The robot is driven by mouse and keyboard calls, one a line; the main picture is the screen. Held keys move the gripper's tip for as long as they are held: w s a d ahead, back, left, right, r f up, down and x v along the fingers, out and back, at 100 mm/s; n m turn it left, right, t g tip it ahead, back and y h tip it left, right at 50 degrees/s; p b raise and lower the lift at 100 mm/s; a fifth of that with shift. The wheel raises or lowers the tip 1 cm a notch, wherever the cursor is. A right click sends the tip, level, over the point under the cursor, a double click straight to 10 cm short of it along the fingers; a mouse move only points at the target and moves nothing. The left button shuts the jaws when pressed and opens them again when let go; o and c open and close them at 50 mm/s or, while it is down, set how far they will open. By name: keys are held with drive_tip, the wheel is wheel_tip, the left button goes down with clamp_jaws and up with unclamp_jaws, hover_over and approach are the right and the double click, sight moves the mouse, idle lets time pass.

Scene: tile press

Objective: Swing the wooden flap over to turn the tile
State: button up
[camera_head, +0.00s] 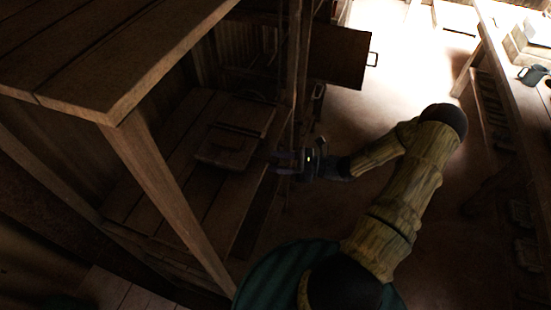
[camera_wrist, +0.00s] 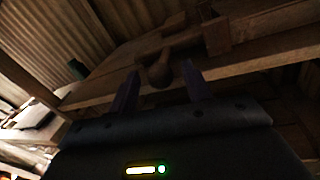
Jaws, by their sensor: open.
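The wooden flap (camera_head: 226,148) looks like a flat, dark reddish board low on the shelf of a wooden frame, left of centre in the head view. My gripper (camera_head: 280,160) is just right of it at the shelf's front edge. In the wrist view my gripper (camera_wrist: 161,68) is open, with its two fingers apart. A rounded wooden knob (camera_wrist: 159,75) shows between the fingers, with no clear contact. It seems to be joined to the woodwork behind it. I cannot make out the tile in either view.
A frame post (camera_head: 172,195) and top boards (camera_head: 110,60) stand at the left. A second board (camera_head: 246,116) lies behind the flap. A dark panel with a handle (camera_head: 340,55) is at the back. A workbench (camera_head: 510,60) with a mug (camera_head: 532,75) is at right. Open floor lies between.

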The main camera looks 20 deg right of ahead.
drive_tip(key=shift+w+a, duration=0.3)
drive_tip(key=shift+a, duration=0.25)
clamp_jaws()
drive_tip(key=shift+d, duration=0.2)
drive_tip(key=shift+a, duration=0.2)
